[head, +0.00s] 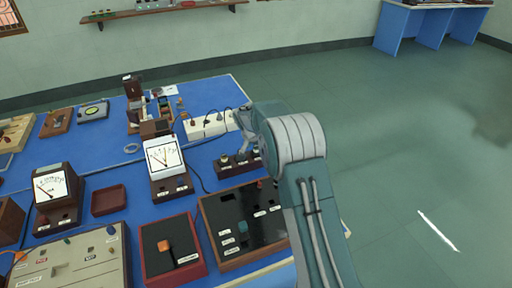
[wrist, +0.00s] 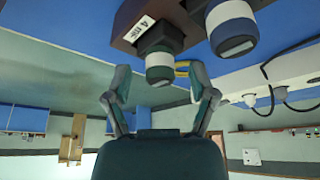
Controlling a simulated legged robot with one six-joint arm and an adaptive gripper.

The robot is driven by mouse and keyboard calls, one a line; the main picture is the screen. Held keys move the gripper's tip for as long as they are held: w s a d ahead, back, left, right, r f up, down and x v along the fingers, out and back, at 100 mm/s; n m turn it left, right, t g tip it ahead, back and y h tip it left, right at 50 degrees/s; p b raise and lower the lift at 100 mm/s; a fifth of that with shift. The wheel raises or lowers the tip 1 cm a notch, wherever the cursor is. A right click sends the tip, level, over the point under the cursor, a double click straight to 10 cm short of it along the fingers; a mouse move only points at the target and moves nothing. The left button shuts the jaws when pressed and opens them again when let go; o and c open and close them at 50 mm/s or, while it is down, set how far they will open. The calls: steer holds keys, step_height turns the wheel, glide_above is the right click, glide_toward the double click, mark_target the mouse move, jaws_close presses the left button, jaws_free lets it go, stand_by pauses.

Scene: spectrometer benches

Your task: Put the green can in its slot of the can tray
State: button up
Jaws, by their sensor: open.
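A can with a green band and a pale end (wrist: 160,68) shows in the upside-down wrist view, at the end of a dark brown block (wrist: 150,20) labelled "4 mF". The block looks like the can tray. It also shows in the head view (head: 238,168). I cannot tell whether the green can is seated in a slot. A can with a blue band (wrist: 232,30) stands beside it. My gripper (wrist: 160,82) is open and empty, its fingers apart on either side of the green can in the picture. In the head view my gripper (head: 243,148) hangs over the block and partly hides it.
A white socket strip (head: 208,124) with plugs and cables lies behind the block. A dial meter (head: 166,165) stands to its left. A black panel in a wooden frame (head: 240,222) and a red-framed box (head: 170,250) lie in front. Open floor is to the right.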

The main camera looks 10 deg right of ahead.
steer(key=v, duration=1.1)
steer(key=shift+r, duration=0.35)
steer(key=shift+a+r, duration=0.1)
steer(key=shift+a, duration=0.05)
steer(key=s+d+r+n+y, duration=0.1)
steer(key=s+r+n, duration=0.1)
steer(key=s+r, duration=0.6)
steer(key=s+d+r+n, duration=0.15)
steer(key=s+r, duration=0.35)
steer(key=s, duration=0.6)
steer(key=s+f+n+t+y, duration=0.1)
steer(key=s+f+n, duration=0.1)
steer(key=s, duration=2)
steer(key=shift+s+n+t+y, duration=0.3)
steer(key=shift+n+t, duration=0.1)
steer(key=shift+n, duration=0.25)
